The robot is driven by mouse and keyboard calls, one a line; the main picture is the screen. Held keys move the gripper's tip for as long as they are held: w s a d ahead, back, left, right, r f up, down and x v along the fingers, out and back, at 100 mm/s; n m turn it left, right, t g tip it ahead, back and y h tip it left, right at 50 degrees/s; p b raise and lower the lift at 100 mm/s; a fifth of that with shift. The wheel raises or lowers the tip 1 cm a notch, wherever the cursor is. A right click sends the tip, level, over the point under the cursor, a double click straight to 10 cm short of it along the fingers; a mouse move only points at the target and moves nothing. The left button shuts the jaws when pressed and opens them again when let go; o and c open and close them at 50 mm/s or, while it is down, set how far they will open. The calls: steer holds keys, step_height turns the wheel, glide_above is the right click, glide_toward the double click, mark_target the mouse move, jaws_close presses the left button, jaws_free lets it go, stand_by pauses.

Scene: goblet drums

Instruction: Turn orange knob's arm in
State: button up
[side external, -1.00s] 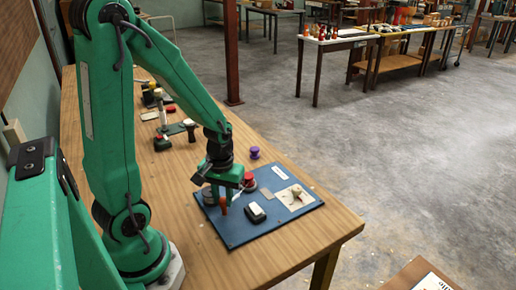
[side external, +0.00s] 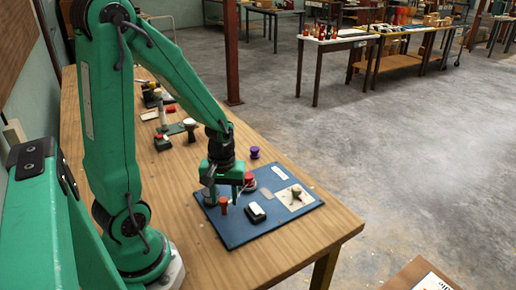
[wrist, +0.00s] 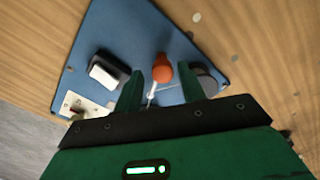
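The orange knob (side external: 223,205) stands on the blue board (side external: 240,234). In the wrist view the orange knob (wrist: 161,68) shows between my fingertips, nearer the right one. A thin pale metal arm (wrist: 151,95) runs from under it towards my gripper. My gripper (side external: 222,196) is open above the board, with a finger on either side of the knob in the wrist view. Gaps show there between the knob and both fingers, so it is not gripped. How far the fingertips are above the board is hard to tell.
The board also carries a black switch with a white top (side external: 256,211), a beige plate with a lever (side external: 294,204) and a red button (side external: 249,179). A grey disc (wrist: 207,80) lies close beside my right finger. A purple knob (side external: 254,152) stands behind the board.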

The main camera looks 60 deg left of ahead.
mark_target(226, 200)
steer(key=shift+s, duration=0.1)
stand_by(0.3)
steer(key=shift+r, duration=3.9)
steer(key=shift+d+r+m, duration=0.2)
steer(key=shift+r+m, duration=0.1)
steer(key=shift+r, duration=0.1)
steer(key=s+d+r+m+t, duration=0.2)
steer(key=d+r+m+t, duration=0.3)
steer(key=d+r+m, duration=0.3)
steer(key=shift+s+r+m+t, duration=0.15)
steer(key=shift+r+m+t, duration=0.25)
steer(key=shift+r+m, duration=0.95)
